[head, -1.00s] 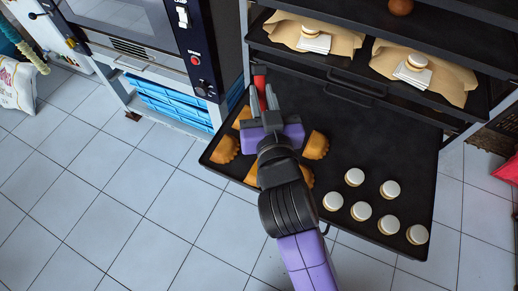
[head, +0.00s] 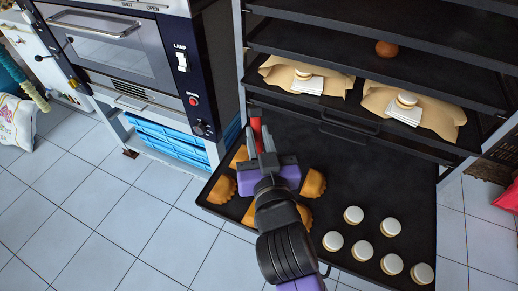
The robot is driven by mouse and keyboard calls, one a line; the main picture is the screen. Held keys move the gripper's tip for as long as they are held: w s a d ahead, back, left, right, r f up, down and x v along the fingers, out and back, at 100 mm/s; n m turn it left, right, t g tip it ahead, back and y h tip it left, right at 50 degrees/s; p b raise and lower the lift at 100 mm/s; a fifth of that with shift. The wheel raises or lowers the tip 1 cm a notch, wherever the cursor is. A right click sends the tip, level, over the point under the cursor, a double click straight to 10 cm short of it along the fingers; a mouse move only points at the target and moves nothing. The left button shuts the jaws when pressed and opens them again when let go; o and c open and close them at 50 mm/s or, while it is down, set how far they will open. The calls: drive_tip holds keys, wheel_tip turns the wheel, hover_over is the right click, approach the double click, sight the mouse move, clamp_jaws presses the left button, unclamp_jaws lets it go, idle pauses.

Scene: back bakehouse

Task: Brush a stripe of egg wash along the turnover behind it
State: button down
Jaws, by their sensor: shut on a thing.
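My gripper (head: 266,158) is over the left part of a dark tray (head: 343,165), pointing away from me. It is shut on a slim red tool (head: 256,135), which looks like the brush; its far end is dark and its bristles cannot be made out. Several golden half-moon turnovers lie on the tray around my gripper: one at left (head: 222,189), one behind it to the left (head: 240,157), one at right (head: 312,183), and one at lower right (head: 305,216). My gripper and arm partly cover some of them. Whether the brush touches a turnover cannot be told.
Several white-topped round pastries (head: 353,215) stand on the tray's right. Above and behind is a rack shelf (head: 345,108) with cloths and pastries, and a brown ball (head: 386,48) higher up. An oven (head: 120,50) stands at left over blue crates (head: 165,130). Tiled floor (head: 110,220) is clear.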

drive_tip(key=w+d+n+t+y+p, duration=0.2)
drive_tip(key=w+n+t+p, duration=0.15)
drive_tip(key=w, duration=0.35)
wheel_tip(320, 180, down, 8)
drive_tip(key=w+n+y+b, duration=0.1)
drive_tip(key=n+y+b, duration=0.1)
drive_tip(key=y+b, duration=0.1)
drive_tip(key=shift+w+d+r+n+g+y+b, duration=0.25)
drive_tip(key=shift+d+n+g+y+b, duration=0.15)
drive_tip(key=shift+b, duration=0.2)
drive_tip(key=shift+a+f+b, duration=0.1)
drive_tip(key=shift+f+b, duration=0.55)
drive_tip(key=shift+f, duration=0.15)
idle(0.6)
drive_tip(key=shift+s+a, duration=0.7)
drive_tip(key=shift+s, duration=1.45)
drive_tip(key=shift+w+d+r+p, duration=0.1)
drive_tip(key=shift+w+d+p, duration=0.15)
drive_tip(key=shift+w, duration=0.45)
drive_tip(key=shift+w+d+f+p, duration=0.1)
drive_tip(key=shift+w+d+p, duration=0.2)
drive_tip(key=shift+w, duration=0.4)
drive_tip(key=shift+w+d+r+p, duration=0.1)
drive_tip(key=shift+w+d+p, duration=0.15)
drive_tip(key=shift+w, duration=0.45)
